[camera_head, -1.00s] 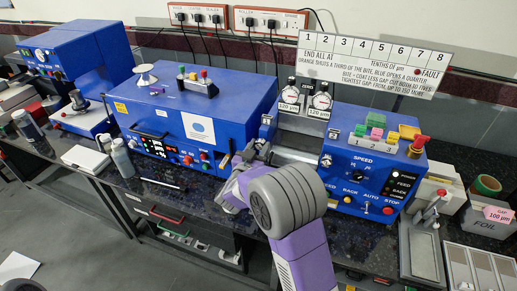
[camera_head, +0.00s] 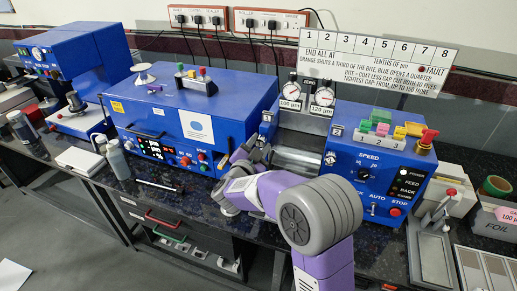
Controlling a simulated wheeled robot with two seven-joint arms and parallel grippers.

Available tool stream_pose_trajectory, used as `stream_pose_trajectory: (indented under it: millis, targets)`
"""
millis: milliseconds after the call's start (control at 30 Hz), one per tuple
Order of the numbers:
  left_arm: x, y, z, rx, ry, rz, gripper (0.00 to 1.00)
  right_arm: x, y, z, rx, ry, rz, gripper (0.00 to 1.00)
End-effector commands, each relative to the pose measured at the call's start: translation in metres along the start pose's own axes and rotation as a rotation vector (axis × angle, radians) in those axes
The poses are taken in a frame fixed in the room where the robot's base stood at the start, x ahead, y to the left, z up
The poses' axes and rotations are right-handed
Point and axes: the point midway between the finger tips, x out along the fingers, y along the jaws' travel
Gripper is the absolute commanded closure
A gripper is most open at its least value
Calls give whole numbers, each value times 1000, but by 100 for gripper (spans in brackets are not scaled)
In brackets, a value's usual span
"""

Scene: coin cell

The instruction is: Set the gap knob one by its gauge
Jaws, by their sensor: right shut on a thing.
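Two round dial gauges stand above the roller machine. The left gauge (camera_head: 291,90) reads 100 µm on its label, and the right gauge (camera_head: 324,97) reads 120 µm. My right gripper (camera_head: 250,154) is at the left end of the rollers, shut on what appears to be gap knob one. The knob itself is hidden by the gripper and wrist. A second knob (camera_head: 330,158) shows at the right end of the rollers, apart from the gripper. My left gripper is not in view.
The blue control box (camera_head: 345,148) with a speed dial and coloured blocks stands right of the rollers. A large blue machine (camera_head: 190,120) stands close left of my gripper. A white notice board (camera_head: 376,60) hangs behind. My right forearm covers the bench front.

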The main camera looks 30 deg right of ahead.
Motion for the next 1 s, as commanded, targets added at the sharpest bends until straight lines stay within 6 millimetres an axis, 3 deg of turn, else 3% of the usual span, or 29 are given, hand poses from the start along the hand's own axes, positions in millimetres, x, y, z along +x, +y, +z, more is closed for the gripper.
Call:
stream_pose_trajectory:
  millis: [533,567,700,1000]
  targets:
    - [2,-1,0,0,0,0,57,0,0,0,27,-2,1,91]
    - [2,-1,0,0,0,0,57,0,0,0,27,-2,1,56]
    - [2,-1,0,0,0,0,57,0,0,0,26,-2,1,35]
    - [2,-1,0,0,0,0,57,-2,0,0,26,-2,0,35]
